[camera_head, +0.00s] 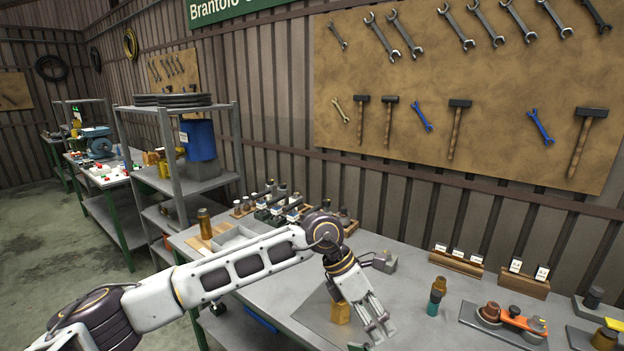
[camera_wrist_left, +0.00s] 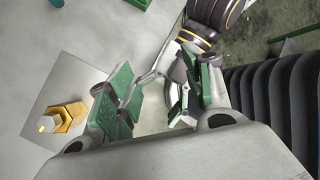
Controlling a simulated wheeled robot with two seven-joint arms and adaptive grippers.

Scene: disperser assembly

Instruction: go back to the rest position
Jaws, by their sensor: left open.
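My left gripper (camera_head: 376,322) hangs low over the grey table at the end of the arm reaching in from the left. Its fingers are spread and nothing shows between them. In the left wrist view its green-padded fingers (camera_wrist_left: 160,92) stand apart. A yellow hexagonal part (camera_head: 340,312) stands on a grey plate (camera_head: 318,318) just left of the gripper, apart from it. This part also shows in the left wrist view (camera_wrist_left: 65,118). The right gripper cannot be made out in either view.
A brown-and-teal bottle (camera_head: 437,297) stands right of the gripper. A tray with orange and brown parts (camera_head: 505,322) lies farther right. Wooden blocks with labels (camera_head: 456,262) stand at the back edge. Several small parts (camera_head: 275,205) crowd the back left. Table between gripper and bottle is clear.

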